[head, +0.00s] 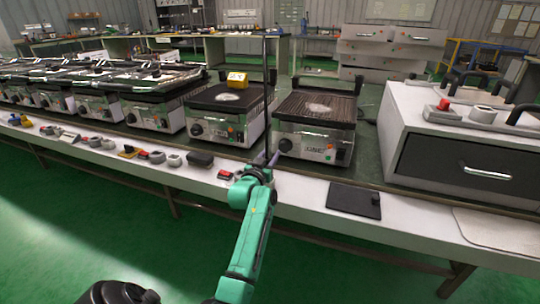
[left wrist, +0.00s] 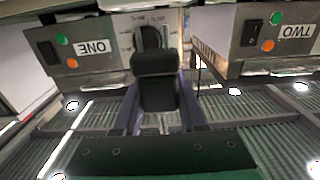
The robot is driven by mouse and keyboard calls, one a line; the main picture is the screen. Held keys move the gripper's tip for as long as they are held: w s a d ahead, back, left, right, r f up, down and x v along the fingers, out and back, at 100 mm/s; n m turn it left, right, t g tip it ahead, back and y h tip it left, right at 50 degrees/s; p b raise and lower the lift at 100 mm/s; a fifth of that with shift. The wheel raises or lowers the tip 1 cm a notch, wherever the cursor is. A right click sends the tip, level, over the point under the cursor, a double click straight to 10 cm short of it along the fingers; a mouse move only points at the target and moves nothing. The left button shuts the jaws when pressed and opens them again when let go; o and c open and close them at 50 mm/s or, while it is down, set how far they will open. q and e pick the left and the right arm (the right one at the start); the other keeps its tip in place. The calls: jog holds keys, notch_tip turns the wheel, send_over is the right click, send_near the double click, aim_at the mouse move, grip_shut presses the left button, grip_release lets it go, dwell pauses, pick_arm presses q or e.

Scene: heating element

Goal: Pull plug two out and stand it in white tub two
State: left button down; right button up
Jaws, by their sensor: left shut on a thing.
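My left gripper (head: 269,160) is at the table's front edge, in the gap between two grill machines. In the left wrist view its purple fingers (left wrist: 158,88) are shut on a black plug (left wrist: 155,62). A pale panel with small print (left wrist: 124,22) shows behind the plug. I cannot tell whether the plug is still in a socket. The machine marked TWO (left wrist: 292,32) is on the right of that view and the one marked ONE (left wrist: 92,47) on the left, lettering upside down. White round tubs (head: 175,159) stand along the front edge; their numbers are unreadable. My right gripper is out of view.
Grill machines (head: 315,125) and (head: 225,110) flank the gripper closely. A black block (head: 200,159), a red-topped item (head: 225,174) and a dark board (head: 353,201) lie on the front strip. A white cabinet with a drawer (head: 455,160) stands at right.

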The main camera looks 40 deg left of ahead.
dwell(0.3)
pick_arm(q)
jog(key=shift+p, duration=0.3)
jog(key=shift+f, duration=0.2)
jog(key=shift+f+b, duration=0.35)
jog(key=shift+f+b, duration=1.15)
jog(key=shift+f, duration=0.7)
jog(key=shift+c, duration=1.9)
grip_release()
